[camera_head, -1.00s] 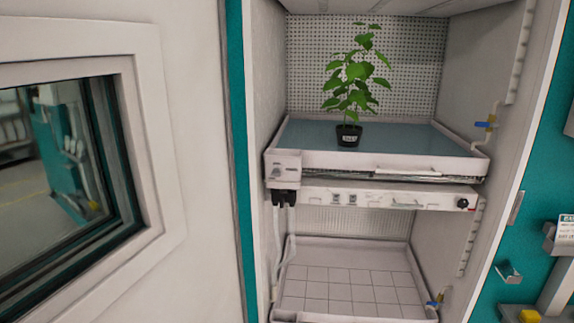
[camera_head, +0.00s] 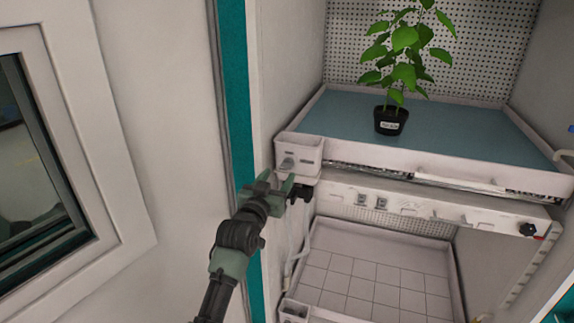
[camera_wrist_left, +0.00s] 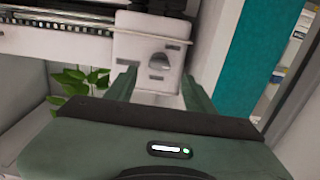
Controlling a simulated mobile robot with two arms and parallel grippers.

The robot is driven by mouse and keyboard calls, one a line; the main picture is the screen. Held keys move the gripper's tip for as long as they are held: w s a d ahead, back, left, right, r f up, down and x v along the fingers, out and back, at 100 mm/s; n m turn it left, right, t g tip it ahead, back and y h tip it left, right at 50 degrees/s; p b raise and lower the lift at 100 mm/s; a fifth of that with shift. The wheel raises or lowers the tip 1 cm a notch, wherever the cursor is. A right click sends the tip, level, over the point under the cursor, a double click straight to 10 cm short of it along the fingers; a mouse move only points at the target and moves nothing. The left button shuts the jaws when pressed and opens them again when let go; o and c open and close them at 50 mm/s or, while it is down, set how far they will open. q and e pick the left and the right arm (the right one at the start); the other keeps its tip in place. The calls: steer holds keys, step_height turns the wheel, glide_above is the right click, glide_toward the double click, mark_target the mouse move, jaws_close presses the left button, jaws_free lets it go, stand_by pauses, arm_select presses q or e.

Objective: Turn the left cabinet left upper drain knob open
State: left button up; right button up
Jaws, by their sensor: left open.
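The upper drain knob (camera_head: 287,163) is a small grey knob on the front of a white box (camera_head: 312,147) at the left front corner of the upper tray. In the left wrist view, the knob (camera_wrist_left: 160,62) shows as a grey half-round shape between the two fingers. My left gripper (camera_head: 276,181) is green, open and empty, just in front of and slightly below the knob in the head view. Its fingers (camera_wrist_left: 158,76) point toward the box; the knob appears untouched. My right gripper is not in view.
A potted plant (camera_head: 391,120) stands on the blue upper tray (camera_head: 340,115). A black connector (camera_head: 301,191) with white hoses hangs below the box. A lower tray (camera_head: 355,272) sits beneath. The open white door (camera_head: 165,130) with a window is at left.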

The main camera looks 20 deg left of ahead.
mark_target(285, 167)
arm_select(q)
steer(key=w, duration=0.3)
steer(key=shift+d+r+p, duration=0.1)
steer(key=shift+p, duration=0.2)
steer(key=w, duration=0.2)
steer(key=shift+w+d+f, duration=0.15)
steer(key=shift+w+f, duration=0.05)
steer(key=shift+w, duration=0.2)
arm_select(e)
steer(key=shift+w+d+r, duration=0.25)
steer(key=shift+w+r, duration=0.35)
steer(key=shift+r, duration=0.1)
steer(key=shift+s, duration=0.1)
arm_select(q)
jaws_close()
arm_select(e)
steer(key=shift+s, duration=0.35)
